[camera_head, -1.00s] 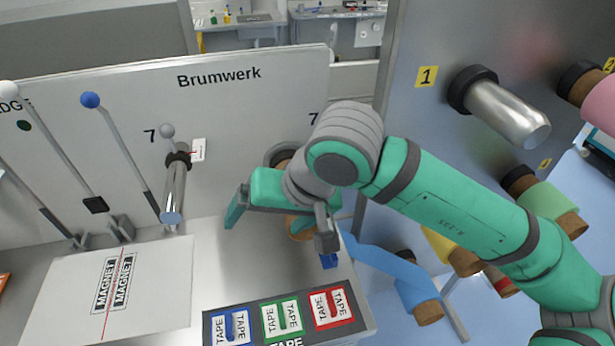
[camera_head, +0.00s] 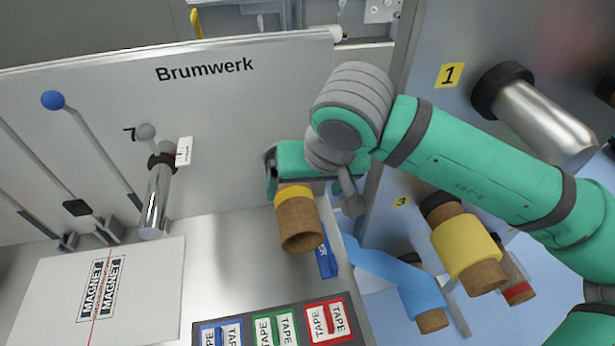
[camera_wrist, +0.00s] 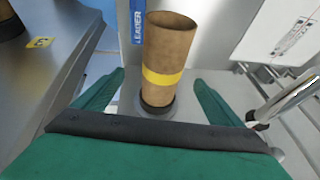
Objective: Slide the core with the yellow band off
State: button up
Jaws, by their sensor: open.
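The brown core with a yellow band (camera_head: 300,226) sticks out toward the front from the back panel in the head view, right of the metal spindle numbered 7. In the wrist view the core (camera_wrist: 168,42) sits with its lower end at a dark collar (camera_wrist: 158,100). My gripper (camera_wrist: 160,80) is open, one green finger on each side of the core, with visible gaps. In the head view my gripper (camera_head: 303,178) is behind the core's front end, near the yellow band, and its fingertips are partly hidden.
A bare metal spindle (camera_head: 157,198) stands to the left, with levers beyond it. A tape tray (camera_head: 275,325) and a magnet board (camera_head: 105,290) lie in front. At right a rack holds a bare peg (camera_head: 540,118) and a yellow roll (camera_head: 466,247).

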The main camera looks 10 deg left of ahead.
aim_at(297, 200)
jog(key=x, duration=0.8)
jog(key=shift+s+a+f, duration=0.3)
jog(key=shift+a+f, duration=0.05)
jog(key=shift+a, duration=0.05)
jog(key=shift+w+a+f, duration=0.1)
jog(key=shift+w+f, duration=0.25)
jog(key=shift+f, duration=0.35)
jog(key=c, duration=1.5)
